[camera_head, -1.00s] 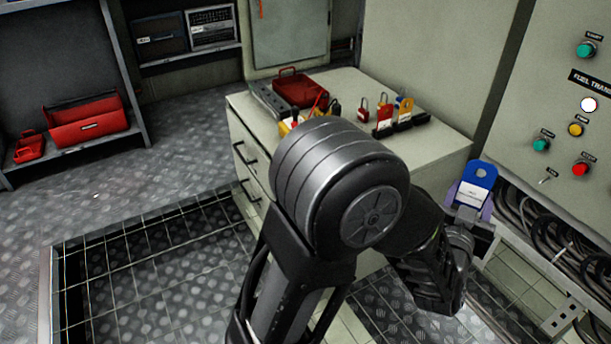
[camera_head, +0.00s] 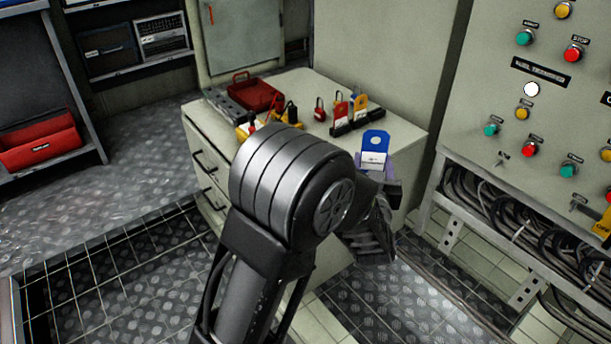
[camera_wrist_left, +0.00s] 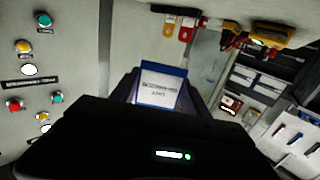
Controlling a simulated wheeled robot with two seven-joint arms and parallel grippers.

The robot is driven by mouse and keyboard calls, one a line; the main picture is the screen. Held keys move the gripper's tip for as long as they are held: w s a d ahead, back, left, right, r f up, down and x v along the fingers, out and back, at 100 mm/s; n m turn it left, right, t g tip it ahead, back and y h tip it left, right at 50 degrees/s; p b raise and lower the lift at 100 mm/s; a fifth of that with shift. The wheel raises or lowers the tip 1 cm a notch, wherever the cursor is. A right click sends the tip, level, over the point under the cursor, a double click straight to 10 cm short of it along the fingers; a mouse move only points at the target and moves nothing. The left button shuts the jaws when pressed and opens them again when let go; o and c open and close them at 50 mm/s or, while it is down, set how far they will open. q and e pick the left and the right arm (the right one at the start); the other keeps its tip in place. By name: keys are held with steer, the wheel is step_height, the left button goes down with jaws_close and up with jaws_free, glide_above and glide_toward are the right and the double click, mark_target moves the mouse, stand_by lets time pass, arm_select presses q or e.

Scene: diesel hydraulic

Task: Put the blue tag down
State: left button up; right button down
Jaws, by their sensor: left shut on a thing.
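The blue tag (camera_head: 375,143) has a white label and a hole near its top. My left gripper (camera_head: 376,168) is shut on its lower part and holds it upright, in front of the right part of the cabinet top. In the left wrist view the tag (camera_wrist_left: 163,85) sits between the fingers, label facing the camera. My own arm hides part of the cabinet front. My right gripper is not in view.
The cabinet (camera_head: 400,125) carries a row of red and yellow tags in a dark holder (camera_head: 357,120), a red padlock (camera_head: 320,110), a red box (camera_head: 257,92) and yellow items. A control panel (camera_head: 540,100) with buttons stands at right, cables below it.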

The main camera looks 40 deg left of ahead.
arm_select(q)
steer(key=w+a+f+n+g+y, duration=0.1)
steer(key=a+n+g+y, duration=0.1)
steer(key=a, duration=0.8)
steer(key=w+a+f+n+g+y, duration=0.1)
steer(key=a+f+n+g+y, duration=0.1)
steer(key=a, duration=0.9)
steer(key=shift+w+n+y+p, duration=0.3)
steer(key=shift+y+p, duration=0.05)
steer(key=shift+y, duration=0.45)
step_height(320, 180, down, 6)
steer(key=shift+f+b, duration=0.1)
steer(key=shift+b, duration=1.1)
steer(key=shift+f+b, duration=0.75)
steer(key=shift+f, duration=1.1)
steer(key=shift+f, duration=0.1)
